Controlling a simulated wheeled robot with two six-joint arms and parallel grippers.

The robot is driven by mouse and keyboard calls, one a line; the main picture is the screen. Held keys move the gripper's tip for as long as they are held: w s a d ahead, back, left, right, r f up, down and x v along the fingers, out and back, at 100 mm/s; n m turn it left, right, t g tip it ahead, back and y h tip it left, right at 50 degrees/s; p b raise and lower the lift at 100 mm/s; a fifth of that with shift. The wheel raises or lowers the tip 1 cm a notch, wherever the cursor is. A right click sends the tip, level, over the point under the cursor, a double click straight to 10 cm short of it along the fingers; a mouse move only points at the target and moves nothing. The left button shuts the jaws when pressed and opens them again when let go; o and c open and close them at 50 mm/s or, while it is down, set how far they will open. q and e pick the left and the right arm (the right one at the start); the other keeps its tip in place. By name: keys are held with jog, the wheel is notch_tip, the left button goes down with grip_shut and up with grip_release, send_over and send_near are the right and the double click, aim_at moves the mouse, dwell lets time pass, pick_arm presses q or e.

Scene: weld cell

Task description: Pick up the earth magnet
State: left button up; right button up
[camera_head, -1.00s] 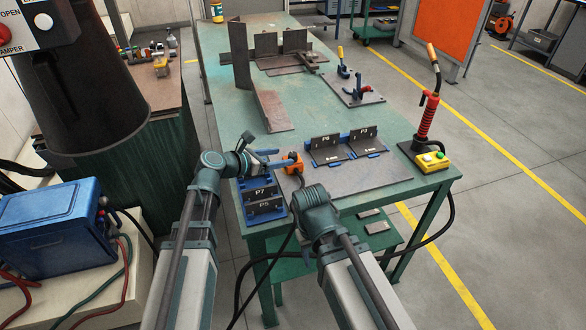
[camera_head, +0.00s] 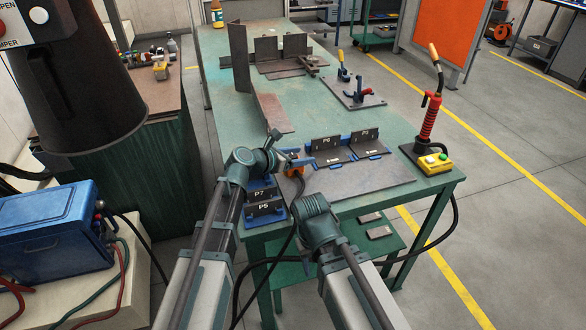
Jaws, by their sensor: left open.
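The earth magnet (camera_head: 293,170) appears as a small orange block with a dark cable, on the near left part of the green table. My left gripper (camera_head: 303,161) is open at the magnet, its blue fingers reaching over and beside it from the left. They partly cover it, and I cannot tell whether they touch it. My right arm's wrist (camera_head: 315,215) is at the table's near edge, to the right of the cable. The right gripper's fingers are hidden behind it.
Plates P6 and P3 (camera_head: 345,148) stand to the right. A red-handled torch (camera_head: 430,122) with a yellow box is at the right edge.

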pick_arm(q)
grip_shut()
dwell(0.3)
jog(key=shift+s, duration=0.15)
dwell(1.0)
